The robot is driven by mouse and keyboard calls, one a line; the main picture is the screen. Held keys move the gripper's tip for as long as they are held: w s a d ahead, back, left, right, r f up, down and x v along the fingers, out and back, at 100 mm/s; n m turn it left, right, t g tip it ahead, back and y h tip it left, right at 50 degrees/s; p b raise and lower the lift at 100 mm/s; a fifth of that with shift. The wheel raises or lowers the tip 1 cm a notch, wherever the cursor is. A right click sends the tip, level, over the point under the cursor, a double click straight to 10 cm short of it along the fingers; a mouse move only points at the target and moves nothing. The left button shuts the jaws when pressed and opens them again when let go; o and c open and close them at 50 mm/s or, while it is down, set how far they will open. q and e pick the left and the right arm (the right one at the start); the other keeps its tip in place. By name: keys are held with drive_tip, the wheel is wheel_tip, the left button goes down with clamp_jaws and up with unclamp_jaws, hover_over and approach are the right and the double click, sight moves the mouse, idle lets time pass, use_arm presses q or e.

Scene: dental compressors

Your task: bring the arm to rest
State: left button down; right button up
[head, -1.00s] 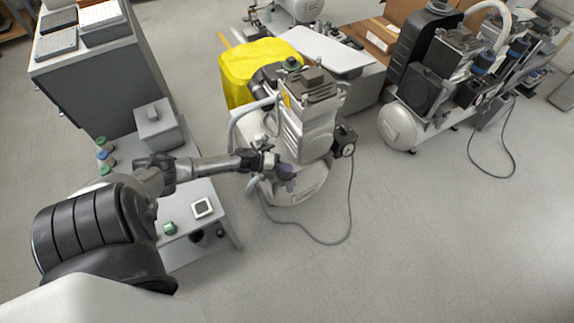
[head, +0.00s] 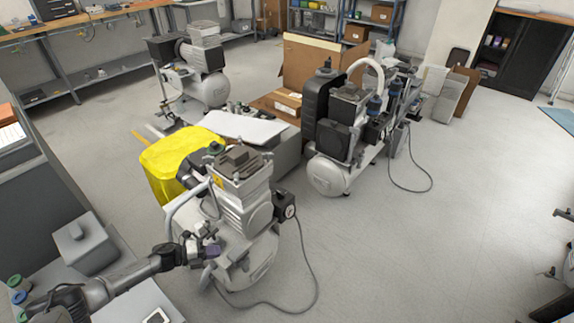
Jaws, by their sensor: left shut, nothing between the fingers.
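My left gripper (head: 203,250) is at the end of the dark arm that comes in from the lower left. Its fingers look closed, with nothing seen held. It is at the left side of the nearest dental compressor (head: 243,205), in front of its lower body. A small purple part (head: 212,250) shows right at the fingertips; I cannot tell whether they touch it. This compressor has a silver ribbed motor, a pale tank and a black gauge box (head: 284,206). My right gripper is not in view.
A grey bench with a grey box (head: 85,244) and small coloured-lid jars (head: 18,290) lies under the arm. A yellow-covered item (head: 175,160) stands behind the compressor. Other compressors (head: 335,150) stand further back. A cable (head: 312,275) loops on the floor. Open floor lies to the right.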

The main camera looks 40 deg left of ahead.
use_arm(q)
drive_tip(key=shift+d, duration=0.2)
drive_tip(key=d+r+n+y+p, duration=0.35)
drive_tip(key=d+n+p, duration=0.2)
drive_tip(key=d, duration=0.35)
drive_tip(key=d+r+n+y+p, duration=0.3)
drive_tip(key=d+r+n+p, duration=0.25)
drive_tip(key=d, duration=0.35)
drive_tip(key=s+d+r+n+g+p, duration=0.4)
drive_tip(key=s+d+r+n+p, duration=0.2)
drive_tip(key=s+r, duration=0.4)
drive_tip(key=s+d+r+n+g+p, duration=0.5)
drive_tip(key=s+r, duration=0.3)
drive_tip(key=r, duration=0.4)
wheel_tip(320, 180, up, 38)
drive_tip(key=s+d+p, duration=0.1)
drive_tip(key=p, duration=3.7)
drive_tip(key=shift+d+y, duration=0.3)
drive_tip(key=shift+y, duration=0.05)
drive_tip(key=shift+f, duration=0.1)
